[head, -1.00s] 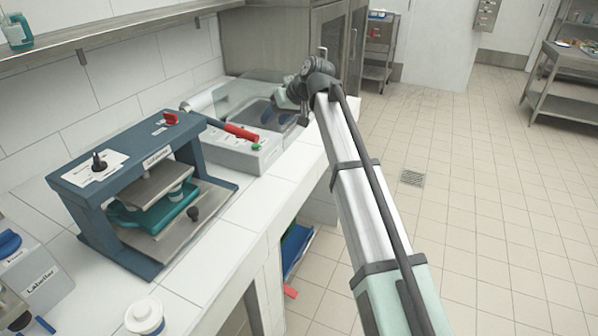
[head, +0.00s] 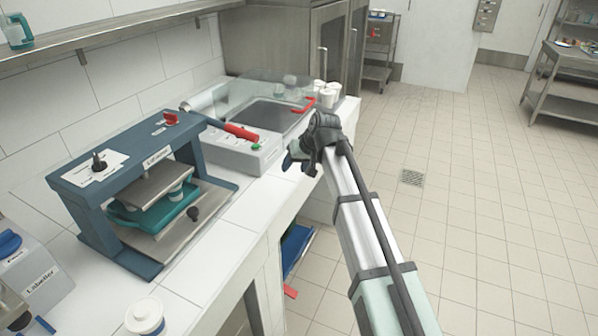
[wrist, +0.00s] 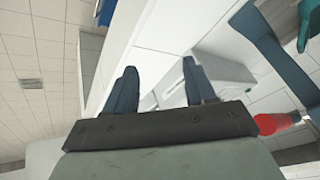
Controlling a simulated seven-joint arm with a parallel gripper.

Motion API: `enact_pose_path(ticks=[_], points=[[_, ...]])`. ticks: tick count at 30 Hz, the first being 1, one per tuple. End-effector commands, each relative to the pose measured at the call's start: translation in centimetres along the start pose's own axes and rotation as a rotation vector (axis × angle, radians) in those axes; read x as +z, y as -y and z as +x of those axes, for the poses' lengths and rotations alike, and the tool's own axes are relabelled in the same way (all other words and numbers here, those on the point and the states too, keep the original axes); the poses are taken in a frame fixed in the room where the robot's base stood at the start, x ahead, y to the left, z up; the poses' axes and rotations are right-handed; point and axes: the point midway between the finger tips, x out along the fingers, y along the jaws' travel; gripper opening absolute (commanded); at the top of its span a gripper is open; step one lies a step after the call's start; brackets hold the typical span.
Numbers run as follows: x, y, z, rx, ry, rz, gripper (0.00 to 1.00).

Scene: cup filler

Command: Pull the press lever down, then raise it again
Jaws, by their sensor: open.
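A clear-hooded unit with a dark tray (head: 272,114) and a red bar handle (head: 305,105) sits behind the box. White cups (head: 327,95) stand at its right. A white round tub (head: 145,316) is at the front. The tiled floor to the right is clear.

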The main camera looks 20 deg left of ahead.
Motion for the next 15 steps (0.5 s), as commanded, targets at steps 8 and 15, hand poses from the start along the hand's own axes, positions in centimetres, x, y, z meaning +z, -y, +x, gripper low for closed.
enact_pose_path(ticks=[8, 15], points=[[1.4, -1.0, 1.0, 0.019, 0.012, 0.017, 0.55], [1.5, -1.1, 1.1, 0.021, 0.013, 0.019, 0.55]])
